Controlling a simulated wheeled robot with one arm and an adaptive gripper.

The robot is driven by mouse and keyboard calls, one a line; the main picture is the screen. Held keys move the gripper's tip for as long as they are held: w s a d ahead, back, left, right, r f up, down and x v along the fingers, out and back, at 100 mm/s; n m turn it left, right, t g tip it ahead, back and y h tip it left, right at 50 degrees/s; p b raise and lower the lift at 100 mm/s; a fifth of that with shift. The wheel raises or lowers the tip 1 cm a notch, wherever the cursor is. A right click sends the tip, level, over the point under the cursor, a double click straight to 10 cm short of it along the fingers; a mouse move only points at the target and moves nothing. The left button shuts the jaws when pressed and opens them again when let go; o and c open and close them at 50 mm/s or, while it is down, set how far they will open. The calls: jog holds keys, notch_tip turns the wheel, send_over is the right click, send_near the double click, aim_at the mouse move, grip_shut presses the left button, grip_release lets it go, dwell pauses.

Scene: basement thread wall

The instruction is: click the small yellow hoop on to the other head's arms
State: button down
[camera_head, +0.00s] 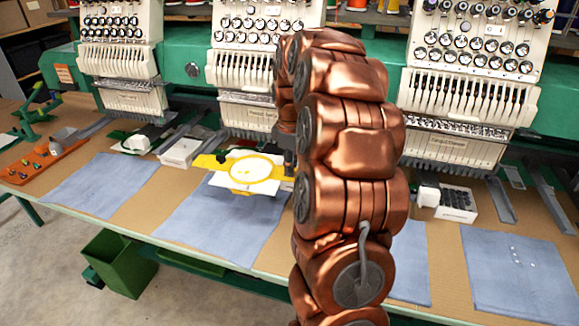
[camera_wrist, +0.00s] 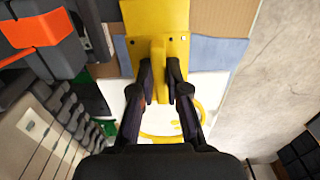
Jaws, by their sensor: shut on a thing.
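The small yellow hoop (camera_head: 250,168) is in front of the middle machine head (camera_head: 262,85) in the head view, with white cloth in its ring and yellow brackets at its sides. In the wrist view, my gripper (camera_wrist: 159,66) is shut on the hoop's upright yellow tab (camera_wrist: 159,58). The yellow plate (camera_wrist: 160,20) lies beyond the fingers, and part of the ring (camera_wrist: 190,118) shows beneath them. In the head view my copper arm hides most of the gripper. The left head (camera_head: 120,60) and right head (camera_head: 460,90) have grey bars beside them. Whether the hoop touches any arms cannot be told.
Blue cloths (camera_head: 100,185) lie along the brown table (camera_head: 150,205). An orange tray (camera_head: 40,165) with small parts is at the left. A white box of dark spools (camera_head: 457,204) stands by the right head. A green bin (camera_head: 120,265) is on the floor.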

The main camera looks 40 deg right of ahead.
jog(key=shift+s+d+f, duration=0.1)
jog(key=shift+s+f, duration=0.05)
dwell(0.5)
jog(key=c, duration=1.1)
grip_release()
notch_tip(320, 180, up, 12)
jog(key=shift+s, duration=0.1)
